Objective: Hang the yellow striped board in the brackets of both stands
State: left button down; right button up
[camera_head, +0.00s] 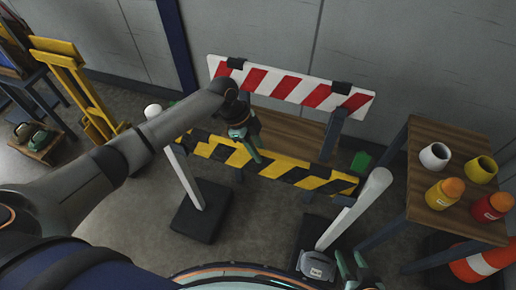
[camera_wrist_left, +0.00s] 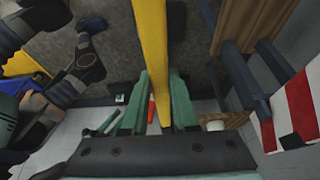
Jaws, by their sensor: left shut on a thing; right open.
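The yellow and black striped board (camera_head: 285,170) is held roughly level between two white-post stands. My left gripper (camera_head: 254,156) is shut on the board's upper edge, left of its middle. In the left wrist view the board (camera_wrist_left: 150,45) runs between the green fingers (camera_wrist_left: 160,95). The board's left end is close to the left stand (camera_head: 187,178), and its right end is close to the top of the right stand (camera_head: 352,212). I cannot tell whether either end touches a bracket. My right gripper (camera_head: 358,268) is open and empty near the right stand's base, partly cut off.
A red and white barrier (camera_head: 290,86) stands behind the board, in front of the grey wall. A wooden table (camera_head: 425,135) on the right holds white, yellow, orange and red containers. An orange cone (camera_head: 482,264) lies below it. A yellow folded stand (camera_head: 75,85) is at the left.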

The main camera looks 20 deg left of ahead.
pick_arm(q)
jog(key=shift+w, duration=0.1)
dwell(0.4)
jog(key=c, duration=0.6)
grip_release()
jog(key=shift+f, duration=0.25)
jog(key=v, duration=1.2)
jog(key=shift+r, duration=0.4)
